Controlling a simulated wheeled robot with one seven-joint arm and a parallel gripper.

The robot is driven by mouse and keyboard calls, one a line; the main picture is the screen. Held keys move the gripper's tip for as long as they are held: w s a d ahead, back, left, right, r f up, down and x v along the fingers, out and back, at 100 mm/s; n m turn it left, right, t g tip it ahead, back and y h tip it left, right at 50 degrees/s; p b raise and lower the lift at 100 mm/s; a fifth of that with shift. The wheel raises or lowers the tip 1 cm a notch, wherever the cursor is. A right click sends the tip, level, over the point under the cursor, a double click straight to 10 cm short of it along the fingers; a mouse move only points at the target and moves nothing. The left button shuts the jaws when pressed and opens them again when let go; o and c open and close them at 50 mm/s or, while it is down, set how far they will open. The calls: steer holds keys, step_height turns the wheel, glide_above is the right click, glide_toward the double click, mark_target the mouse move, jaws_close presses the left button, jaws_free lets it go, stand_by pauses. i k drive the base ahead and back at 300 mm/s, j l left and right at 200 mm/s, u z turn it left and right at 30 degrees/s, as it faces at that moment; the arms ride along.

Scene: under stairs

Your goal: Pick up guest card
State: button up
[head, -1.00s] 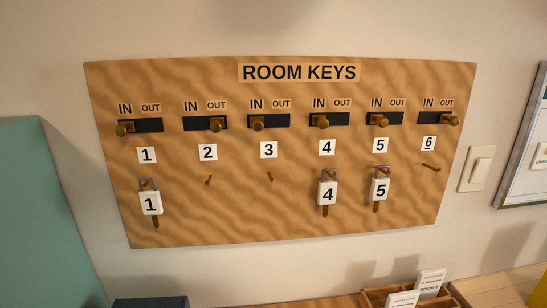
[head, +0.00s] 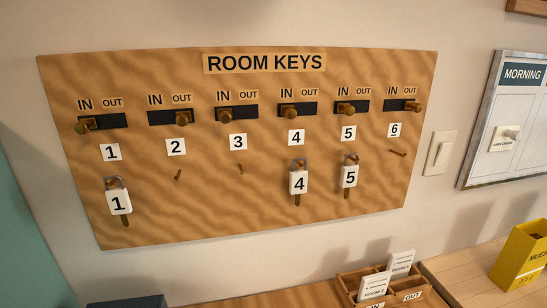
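Two white guest cards stand upright in a wooden card box (head: 412,297) at the bottom right of the head view. The nearer card (head: 374,286) appears to read "ROOM 2". The farther card (head: 401,262) stands behind it to the right, and its print is too small to read. The box has compartments; one label reads "OUT" and another, cut by the lower edge, seems to read "IN". The lower part of the box is out of frame. My gripper is not in view.
A ROOM KEYS board (head: 230,210) hangs on the wall, with keys on hooks 1, 4 and 5. A yellow box (head: 522,255) stands on the wooden counter (head: 465,268) at right. A whiteboard (head: 510,110) and a light switch (head: 440,153) are on the wall. A dark box (head: 127,301) is at lower left.

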mark_target(372, 286)
steer(key=i+j+z, duration=0.1)
steer(key=j, duration=0.55)
steer(key=j+z, duration=0.1)
steer(key=j, duration=0.6)
steer(key=i, duration=0.55)
